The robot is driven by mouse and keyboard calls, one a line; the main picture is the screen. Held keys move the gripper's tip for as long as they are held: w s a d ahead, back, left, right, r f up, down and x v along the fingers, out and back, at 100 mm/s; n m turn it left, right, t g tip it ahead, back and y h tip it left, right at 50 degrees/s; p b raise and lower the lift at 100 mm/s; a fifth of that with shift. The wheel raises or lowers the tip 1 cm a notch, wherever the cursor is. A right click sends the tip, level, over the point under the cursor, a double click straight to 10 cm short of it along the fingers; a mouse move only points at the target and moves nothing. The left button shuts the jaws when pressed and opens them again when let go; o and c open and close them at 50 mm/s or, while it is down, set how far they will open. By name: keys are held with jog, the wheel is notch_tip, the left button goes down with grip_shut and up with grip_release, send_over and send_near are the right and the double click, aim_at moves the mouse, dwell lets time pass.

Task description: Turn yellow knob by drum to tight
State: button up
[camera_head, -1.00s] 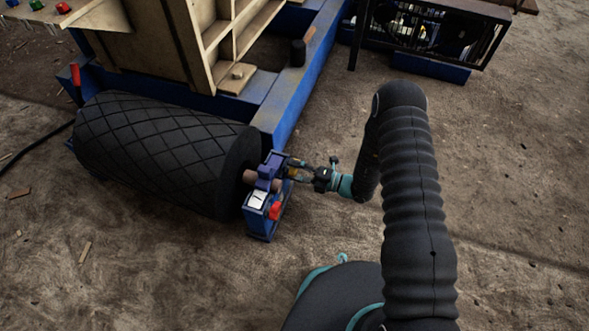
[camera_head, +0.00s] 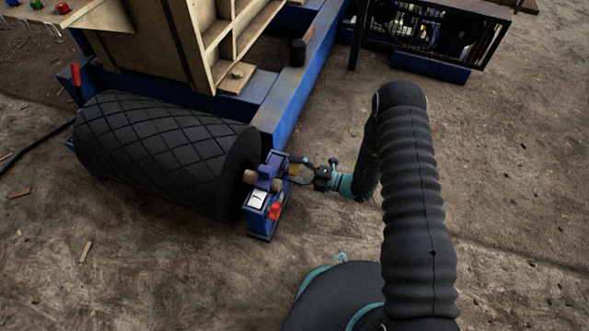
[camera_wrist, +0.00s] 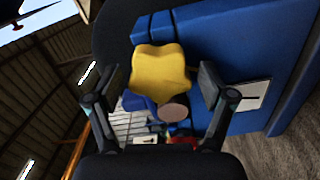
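The yellow star-shaped knob (camera_wrist: 160,72) sits on the blue bracket by the drum, in the middle of the wrist view. My gripper (camera_wrist: 161,88) is open, with one finger on each side of the knob and a visible gap on both sides. In the head view my gripper (camera_head: 299,172) is at the right side of the blue bracket (camera_head: 261,222); the knob is small and hard to make out there. The black drum (camera_head: 160,150), with a diamond-pattern surface, lies left of the bracket.
A red knob (camera_head: 275,210) and a white label (camera_head: 257,199) are on the bracket, close to my gripper. A blue frame beam (camera_head: 300,95) runs behind. Bare dirt floor is free to the right. A black caged machine (camera_head: 430,35) stands at the back right.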

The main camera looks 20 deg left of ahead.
jog(key=s+d, duration=0.1)
jog(key=d, duration=1.1)
dwell(0.5)
